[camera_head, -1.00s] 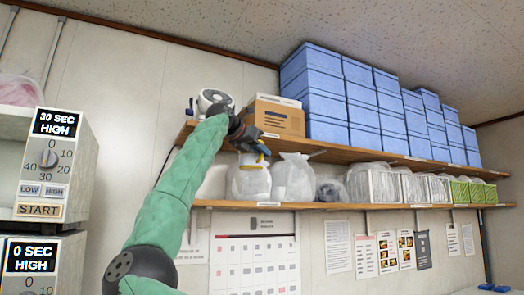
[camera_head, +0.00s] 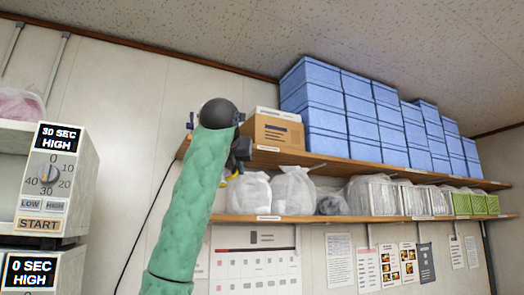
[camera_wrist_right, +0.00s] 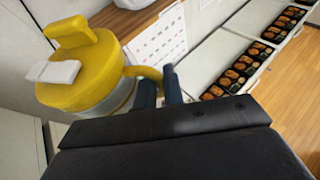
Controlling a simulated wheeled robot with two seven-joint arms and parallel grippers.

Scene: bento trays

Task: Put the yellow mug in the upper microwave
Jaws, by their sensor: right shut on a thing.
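The yellow mug (camera_wrist_right: 84,80) shows in the right wrist view, with a yellow lid and a pale rectangular piece on top. Its body is partly hidden by my gripper's housing. My right gripper (camera_wrist_right: 159,82) is shut on the mug's handle. In the head view my right gripper (camera_head: 238,152) is mostly hidden behind my raised forearm, and I cannot make out the mug there. The upper microwave (camera_head: 84,185) stands at the left edge, its panel reading 30 SEC HIGH. My left gripper is not in view.
A lower microwave (camera_head: 75,272) stands under the upper one. Wall shelves (camera_head: 330,160) hold blue boxes (camera_head: 315,95), a carton (camera_head: 278,131) and white bags (camera_head: 294,190) beside and behind my arm. The wrist view shows bento trays (camera_wrist_right: 238,67) on a counter.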

